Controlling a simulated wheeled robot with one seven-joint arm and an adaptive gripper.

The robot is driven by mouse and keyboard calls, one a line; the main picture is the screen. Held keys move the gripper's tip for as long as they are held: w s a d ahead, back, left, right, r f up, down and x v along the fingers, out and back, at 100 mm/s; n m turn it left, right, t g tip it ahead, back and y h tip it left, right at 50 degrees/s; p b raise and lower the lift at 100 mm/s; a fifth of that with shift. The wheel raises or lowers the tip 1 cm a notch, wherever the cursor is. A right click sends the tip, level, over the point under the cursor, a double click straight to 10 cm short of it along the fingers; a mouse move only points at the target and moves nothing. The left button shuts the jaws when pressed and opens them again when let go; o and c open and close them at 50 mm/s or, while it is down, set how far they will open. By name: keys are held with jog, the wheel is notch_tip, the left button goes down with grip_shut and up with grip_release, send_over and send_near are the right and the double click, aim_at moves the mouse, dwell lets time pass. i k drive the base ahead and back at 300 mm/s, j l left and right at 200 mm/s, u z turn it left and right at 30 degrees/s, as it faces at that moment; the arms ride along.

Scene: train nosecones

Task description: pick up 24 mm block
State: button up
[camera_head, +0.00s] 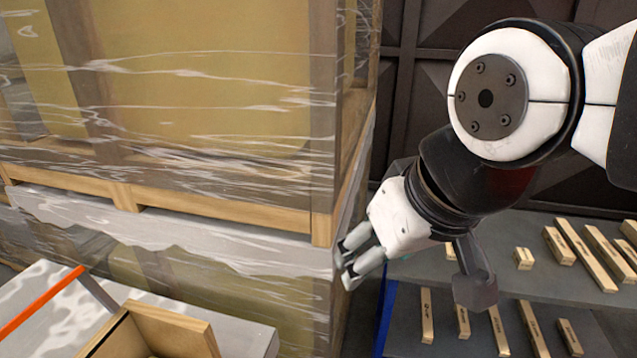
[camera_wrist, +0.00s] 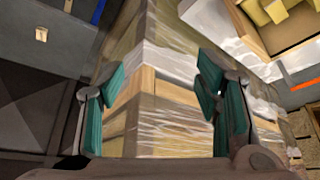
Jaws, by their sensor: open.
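Wooden blocks of several lengths lie on two grey shelf levels at the right of the head view. A short block (camera_head: 523,258) lies on the upper level, and another block (camera_head: 450,250) is partly hidden behind my arm. I cannot read the sizes, so I cannot tell which is the 24 mm block. The wrist view shows one small block (camera_wrist: 41,34) at the upper left. My gripper (camera_head: 347,263) is open and empty, left of the shelves and in front of the wrapped pallet. Its two teal-padded fingers stand apart in the wrist view (camera_wrist: 158,98).
The film-wrapped pallet load (camera_head: 200,110) fills the left of the head view, close to my gripper. An open wooden box (camera_head: 175,328) stands at the bottom left, by an orange strip (camera_head: 40,300). Longer blocks (camera_head: 585,258) lie at the right. Dark panels stand behind.

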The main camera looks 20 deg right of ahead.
aim_at(449, 253)
jog(key=j+z, duration=0.1)
jog(key=z, duration=0.3)
jog(key=j+z, duration=0.1)
jog(key=z, duration=0.35)
jog(key=k+z, duration=0.1)
jog(key=z, duration=0.3)
jog(key=i+l, duration=0.1)
jog(key=i, duration=0.5)
jog(key=i+u, duration=0.05)
